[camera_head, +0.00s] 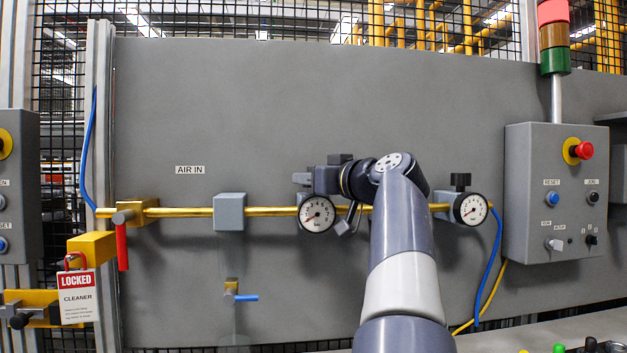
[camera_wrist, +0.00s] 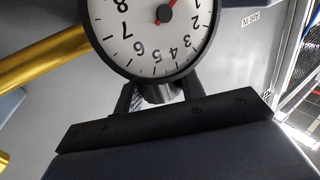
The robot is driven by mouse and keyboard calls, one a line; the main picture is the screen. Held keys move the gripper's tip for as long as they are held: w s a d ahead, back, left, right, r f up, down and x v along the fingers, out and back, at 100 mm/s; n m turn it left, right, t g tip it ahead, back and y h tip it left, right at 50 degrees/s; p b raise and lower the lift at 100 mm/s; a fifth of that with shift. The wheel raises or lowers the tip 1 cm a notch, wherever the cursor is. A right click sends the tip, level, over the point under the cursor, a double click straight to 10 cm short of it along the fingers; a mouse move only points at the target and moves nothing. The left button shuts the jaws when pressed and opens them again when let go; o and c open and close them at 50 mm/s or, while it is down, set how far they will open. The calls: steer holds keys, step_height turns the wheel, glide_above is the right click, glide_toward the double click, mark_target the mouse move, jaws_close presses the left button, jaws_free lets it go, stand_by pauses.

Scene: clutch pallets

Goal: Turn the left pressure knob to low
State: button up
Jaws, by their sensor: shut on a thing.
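The left pressure gauge (camera_head: 318,213) has a white dial and sits on the brass air pipe. In the wrist view, the dial (camera_wrist: 140,45) fills the top, its numbers upside down and a red needle near the 1. My gripper (camera_head: 310,181) is at the regulator just above this gauge. In the wrist view, my gripper's two dark fingers (camera_wrist: 158,97) stand on either side of the dark left pressure knob (camera_wrist: 160,92) and are shut on it. The knob is mostly hidden in the head view, so its turn cannot be read.
A second gauge (camera_head: 470,209) with a black knob (camera_head: 460,181) is to the right of my arm. A red-handled valve (camera_head: 122,246) and a locked red tag (camera_head: 78,296) are at left. A control box (camera_head: 553,195) with a red button is at right.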

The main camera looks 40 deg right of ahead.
steer(key=shift+f, duration=0.2)
steer(key=o, duration=1)
steer(key=shift+r, duration=0.15)
steer(key=s, duration=0.7)
steer(key=s+b, duration=0.1)
steer(key=s, duration=0.3)
steer(key=shift+a, duration=0.35)
steer(key=w, duration=0.7)
steer(key=w+p, duration=0.1)
steer(key=w, duration=0.3)
steer(key=shift+d, duration=0.3)
steer(key=shift+s, duration=0.2)
